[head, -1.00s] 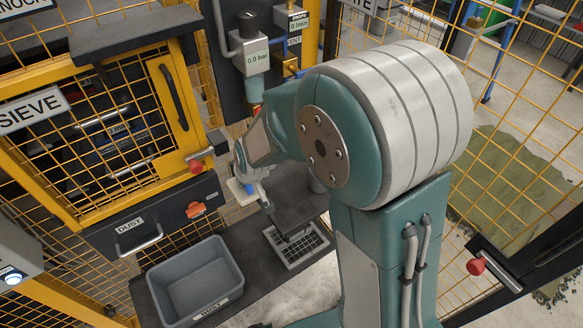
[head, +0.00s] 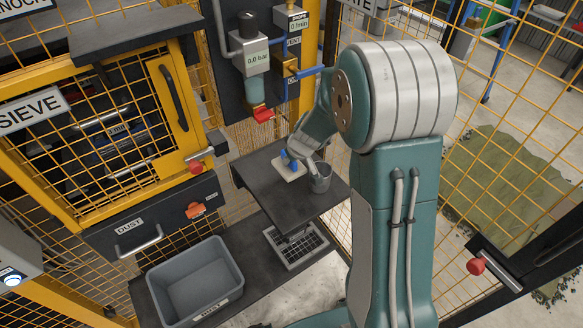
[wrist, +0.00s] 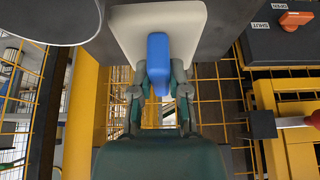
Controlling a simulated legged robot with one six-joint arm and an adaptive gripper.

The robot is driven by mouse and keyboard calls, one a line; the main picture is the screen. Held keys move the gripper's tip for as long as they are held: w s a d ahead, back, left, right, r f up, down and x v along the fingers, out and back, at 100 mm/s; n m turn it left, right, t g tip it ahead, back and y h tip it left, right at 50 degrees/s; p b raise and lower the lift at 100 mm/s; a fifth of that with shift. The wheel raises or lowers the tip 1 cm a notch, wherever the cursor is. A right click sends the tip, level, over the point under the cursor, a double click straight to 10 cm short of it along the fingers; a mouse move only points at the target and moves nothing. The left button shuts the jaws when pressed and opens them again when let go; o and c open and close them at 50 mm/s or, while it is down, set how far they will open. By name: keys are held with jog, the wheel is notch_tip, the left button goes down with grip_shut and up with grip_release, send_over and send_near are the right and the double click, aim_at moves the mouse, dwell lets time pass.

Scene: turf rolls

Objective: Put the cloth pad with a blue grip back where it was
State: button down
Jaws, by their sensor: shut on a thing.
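The cloth pad (head: 289,172) is a pale flat piece with a blue grip (head: 286,158) on top. It is at the small dark shelf (head: 265,195), beside a grey cup (head: 320,178); I cannot tell whether it touches the shelf. My gripper (wrist: 160,78) is shut on the blue grip (wrist: 158,50) in the wrist view, with the pale pad (wrist: 125,28) beyond it. In the head view my gripper (head: 292,156) reaches down from the right and partly hides the pad's right side.
A grey bin (head: 195,280) stands on the lower bench, left of a floor grate (head: 297,246). A yellow sieve cabinet (head: 185,115) with a dust drawer (head: 155,220) is at left. A valve panel (head: 265,60) stands behind. The shelf's front left part is clear.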

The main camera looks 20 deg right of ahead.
aim_at(291, 167)
notch_tip(291, 167, down, 4)
jog(key=shift+r, duration=0.2)
jog(key=shift+d+f, duration=0.25)
jog(key=shift+f, duration=0.05)
jog(key=c, duration=0.6)
grip_release()
